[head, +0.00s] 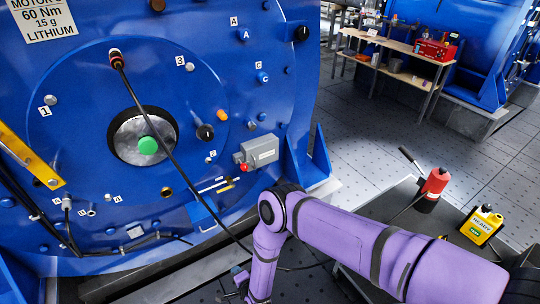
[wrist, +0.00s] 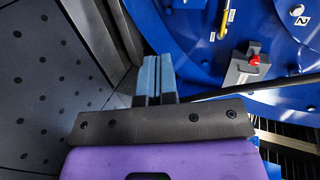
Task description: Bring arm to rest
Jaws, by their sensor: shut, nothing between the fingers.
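My gripper (wrist: 153,80) shows in the wrist view with its two blue-grey fingers together and nothing between them. It points towards the lower part of the blue motor (wrist: 180,40), with a gap that I cannot judge. In the head view my purple arm (head: 350,240) reaches in from the lower right and bends down at the elbow in front of the motor (head: 215,65). The gripper end is mostly hidden at the bottom edge there. A black cable (head: 178,160) hangs from a red-tipped plug on the motor and passes behind my arm.
A grey box with a red button (head: 258,152) sits on the motor's face. A dark cart top (head: 400,205) at the right bears a red-and-black bottle (head: 433,185) and a yellow canister (head: 481,224). A workbench (head: 400,45) stands farther back. Tiled floor (head: 365,125) between is clear.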

